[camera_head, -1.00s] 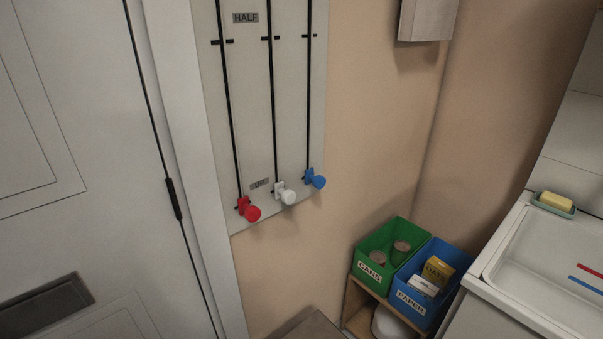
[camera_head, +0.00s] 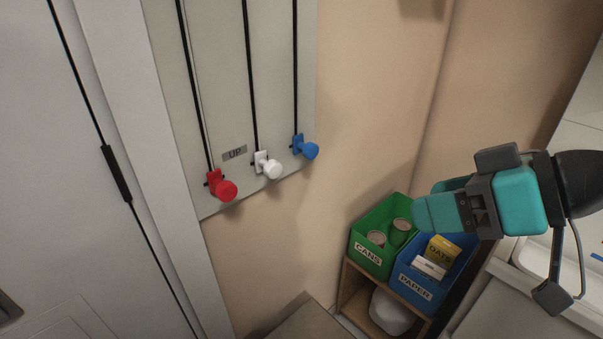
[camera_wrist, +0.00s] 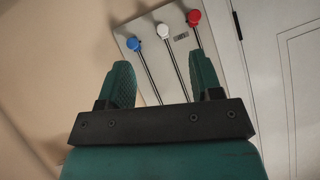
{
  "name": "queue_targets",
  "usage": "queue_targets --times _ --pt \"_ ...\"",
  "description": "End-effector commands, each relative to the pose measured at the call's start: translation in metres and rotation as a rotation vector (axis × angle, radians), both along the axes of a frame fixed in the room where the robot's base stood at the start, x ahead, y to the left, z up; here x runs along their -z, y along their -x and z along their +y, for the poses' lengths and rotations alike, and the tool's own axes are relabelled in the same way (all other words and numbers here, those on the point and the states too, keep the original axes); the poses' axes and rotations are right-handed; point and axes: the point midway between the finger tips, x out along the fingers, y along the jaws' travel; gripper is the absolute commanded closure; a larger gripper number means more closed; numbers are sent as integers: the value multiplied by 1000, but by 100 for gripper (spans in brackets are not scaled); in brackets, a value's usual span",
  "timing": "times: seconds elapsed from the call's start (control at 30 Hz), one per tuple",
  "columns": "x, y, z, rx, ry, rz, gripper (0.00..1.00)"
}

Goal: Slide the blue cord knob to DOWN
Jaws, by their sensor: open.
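No DOWN label shows.
A white knob (camera_head: 270,167) and a red knob (camera_head: 225,188) sit on the neighbouring tracks of the panel (camera_head: 222,90). A green CANS bin (camera_head: 368,254) and a blue PAPER bin (camera_head: 413,285) stand on a wooden shelf below my gripper. A white door is at the left.

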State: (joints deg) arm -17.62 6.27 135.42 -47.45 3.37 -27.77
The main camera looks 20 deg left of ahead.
Motion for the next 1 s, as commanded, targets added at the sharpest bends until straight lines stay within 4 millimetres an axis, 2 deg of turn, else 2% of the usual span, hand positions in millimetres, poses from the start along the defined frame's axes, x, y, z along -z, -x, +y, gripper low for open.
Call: queue_targets --times 0.03,0.13,0.3,0.57,1.0 --pt "35 -18 20 -18 -94 -64 41" --pt "53 -51 51 -7 -276 -215 41" --pt "74 -91 71 82 -450 -379 41" --pt "73 -111 89 133 -501 -439 41" --pt "72 -147 178 130 -499 -437 41"
